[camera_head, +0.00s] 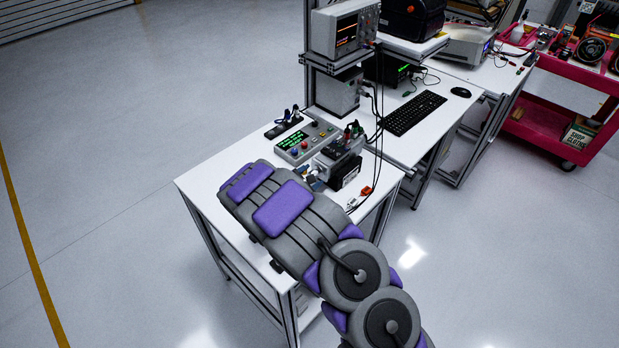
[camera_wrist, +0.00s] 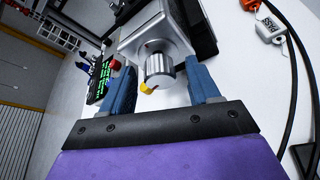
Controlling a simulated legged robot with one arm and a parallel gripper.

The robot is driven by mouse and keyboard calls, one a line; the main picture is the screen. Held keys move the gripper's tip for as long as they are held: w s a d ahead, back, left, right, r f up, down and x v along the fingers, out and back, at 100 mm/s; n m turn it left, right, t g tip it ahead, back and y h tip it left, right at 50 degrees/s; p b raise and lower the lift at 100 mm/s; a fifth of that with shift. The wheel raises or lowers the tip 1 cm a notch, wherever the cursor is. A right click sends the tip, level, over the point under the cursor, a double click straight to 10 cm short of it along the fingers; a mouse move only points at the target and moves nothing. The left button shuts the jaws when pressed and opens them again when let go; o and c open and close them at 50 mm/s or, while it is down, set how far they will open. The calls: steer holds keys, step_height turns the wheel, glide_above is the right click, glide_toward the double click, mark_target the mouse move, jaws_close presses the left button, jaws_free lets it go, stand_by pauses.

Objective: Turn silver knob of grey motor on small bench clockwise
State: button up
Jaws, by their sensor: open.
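The grey motor (camera_wrist: 150,35) shows in the wrist view with its silver knob (camera_wrist: 158,68) facing me. A small yellow piece (camera_wrist: 147,88) sits at the knob's lower edge. My gripper (camera_wrist: 160,82) is open, with one blue finger on each side of the knob. A gap shows on both sides, wider at the right. In the head view the motor (camera_head: 338,160) stands on the small white bench (camera_head: 215,172), at the far end of my arm.
A control box (camera_head: 306,141) with a green display and buttons stands beside the motor. An oscilloscope (camera_head: 345,28) sits on a shelf above the bench. Open floor lies to the left.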

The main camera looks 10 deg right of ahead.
steer(key=p+v, duration=0.2)
steer(key=v, duration=1.5)
steer(key=shift+s, duration=0.2)
steer(key=shift+a, duration=0.15)
